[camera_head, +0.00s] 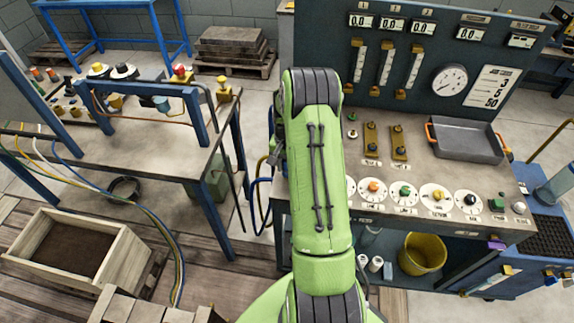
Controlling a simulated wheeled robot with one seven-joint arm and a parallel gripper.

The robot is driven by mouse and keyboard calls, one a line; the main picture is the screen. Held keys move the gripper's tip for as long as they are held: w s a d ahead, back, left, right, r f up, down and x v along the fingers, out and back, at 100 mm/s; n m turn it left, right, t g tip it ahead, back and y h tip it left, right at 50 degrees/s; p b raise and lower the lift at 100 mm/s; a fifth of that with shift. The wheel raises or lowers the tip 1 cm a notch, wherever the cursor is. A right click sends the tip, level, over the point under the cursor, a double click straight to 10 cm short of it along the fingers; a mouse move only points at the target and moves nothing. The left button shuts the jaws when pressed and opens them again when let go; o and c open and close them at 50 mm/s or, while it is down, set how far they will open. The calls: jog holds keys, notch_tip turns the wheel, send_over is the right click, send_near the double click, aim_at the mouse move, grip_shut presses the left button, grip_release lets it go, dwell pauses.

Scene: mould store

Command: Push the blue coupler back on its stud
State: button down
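My green arm rises through the middle of the view, and its end with my gripper does not show. A small light-blue piece (162,103) sits under the blue frame on the left bench; it may be the blue coupler, but it is too small to tell. I cannot make out a stud at it or whether it is seated. Red-topped (180,73) and yellow-topped (223,84) fittings stand near it.
The left bench (130,150) has a blue frame and trailing hoses. A control console (440,180) with gauges, knobs and a grey tray (465,138) stands to the right. A wooden crate (110,255) sits at lower left. A yellow bucket (422,253) is under the console.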

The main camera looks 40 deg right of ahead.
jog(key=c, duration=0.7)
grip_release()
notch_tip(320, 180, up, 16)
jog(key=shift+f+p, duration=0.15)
jog(key=shift+p, duration=0.55)
